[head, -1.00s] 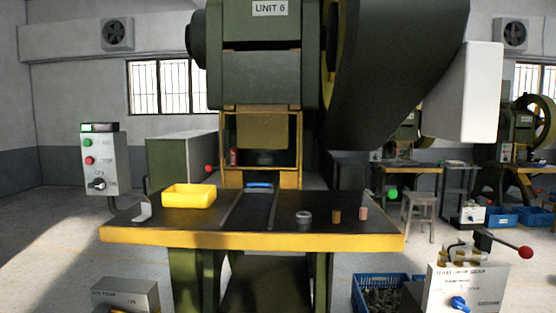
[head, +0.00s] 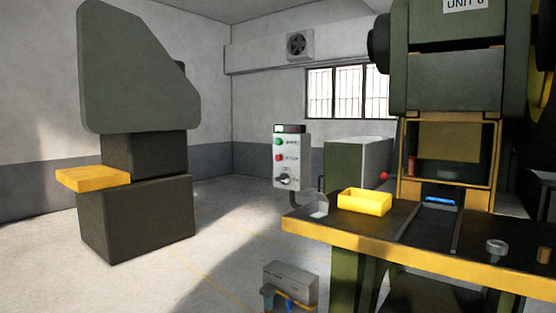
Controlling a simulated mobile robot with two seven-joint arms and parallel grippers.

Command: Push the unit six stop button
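The unit six press (head: 440,80) stands at the right of the head view, its "UNIT 6" label cut by the top edge. A grey control box (head: 291,160) is mounted at the left end of its table. The box has a green button (head: 278,141) on top, a red button (head: 278,157) below it, which looks like the stop button, and a dark rotary knob (head: 285,178) at the bottom. The lettering beside them is too small to read surely. Neither of my grippers is in view.
The press table (head: 400,245) has a yellow front edge and carries a yellow bin (head: 364,202) and a grey ring (head: 496,247). A low grey box (head: 290,282) stands before it. Another dark green machine (head: 140,70) with a yellow ledge stands at left. Floor between is open.

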